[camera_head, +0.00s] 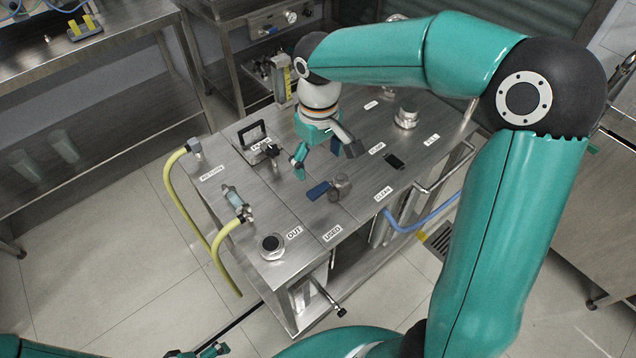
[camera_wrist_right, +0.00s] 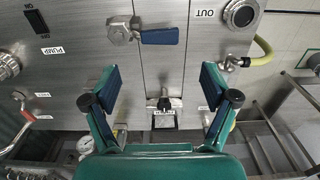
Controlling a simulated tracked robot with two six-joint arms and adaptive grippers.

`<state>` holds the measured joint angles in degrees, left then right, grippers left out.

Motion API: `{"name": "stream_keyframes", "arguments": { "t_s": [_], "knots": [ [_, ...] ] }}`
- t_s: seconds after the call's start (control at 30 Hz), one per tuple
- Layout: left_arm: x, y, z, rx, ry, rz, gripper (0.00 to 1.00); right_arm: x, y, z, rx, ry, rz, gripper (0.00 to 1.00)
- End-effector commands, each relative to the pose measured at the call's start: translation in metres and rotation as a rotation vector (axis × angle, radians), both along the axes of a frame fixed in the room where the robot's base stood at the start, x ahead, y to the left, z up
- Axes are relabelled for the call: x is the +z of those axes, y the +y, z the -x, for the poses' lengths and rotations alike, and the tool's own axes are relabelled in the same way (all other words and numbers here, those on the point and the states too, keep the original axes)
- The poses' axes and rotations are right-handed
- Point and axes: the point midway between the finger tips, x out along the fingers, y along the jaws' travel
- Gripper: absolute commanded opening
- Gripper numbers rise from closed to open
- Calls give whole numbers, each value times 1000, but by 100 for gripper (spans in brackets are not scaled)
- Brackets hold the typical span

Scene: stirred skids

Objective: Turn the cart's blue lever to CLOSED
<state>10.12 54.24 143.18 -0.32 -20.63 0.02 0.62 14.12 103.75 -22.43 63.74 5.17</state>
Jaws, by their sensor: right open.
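The cart (camera_head: 300,236) has a steel top with fittings and printed labels. Its blue lever (camera_head: 318,190) points left from a metal hub (camera_head: 341,186), behind the USED and CLEAN labels. I cannot read a CLOSED mark near it. In the right wrist view the blue lever (camera_wrist_right: 160,36) lies flat, pointing right from its hub (camera_wrist_right: 120,30). My right gripper (camera_head: 325,156) is open and empty above the cart top, behind the lever and apart from it. In the wrist view its fingers (camera_wrist_right: 160,90) are below the lever. Part of my left gripper (camera_head: 207,351) shows at the bottom edge; its jaws are unclear.
A black handle (camera_head: 252,132) and a small valve (camera_head: 272,150) stand left of my right gripper. A black switch (camera_head: 394,160) sits by the PUMP label. Yellow hoses (camera_head: 185,205) hang at the left and a blue hose (camera_head: 420,222) at the right. Steel shelving stands behind.

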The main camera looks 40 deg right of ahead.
Motion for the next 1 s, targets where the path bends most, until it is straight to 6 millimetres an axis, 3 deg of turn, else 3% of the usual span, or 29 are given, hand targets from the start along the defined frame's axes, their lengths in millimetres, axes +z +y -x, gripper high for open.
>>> {"name": "stream_keyframes", "arguments": {
  "t_s": [0.2, 0.4, 0.87, 1.0],
  "knots": [
    [1, 0, 0, 0, 0, 0, 100, -47, 0, 1, -1, 5, -1, 85],
    [1, 0, 0, 0, 0, 0, 100, -76, 0, 1, -1, 4, -1, 85],
    [2, 0, 0, 0, 0, 0, 100, -88, -1, 1, -2, -1, 0, 85],
    [2, 0, 0, 0, 0, 0, 100, -87, -1, 1, -2, -1, 0, 62]
  ]
}}
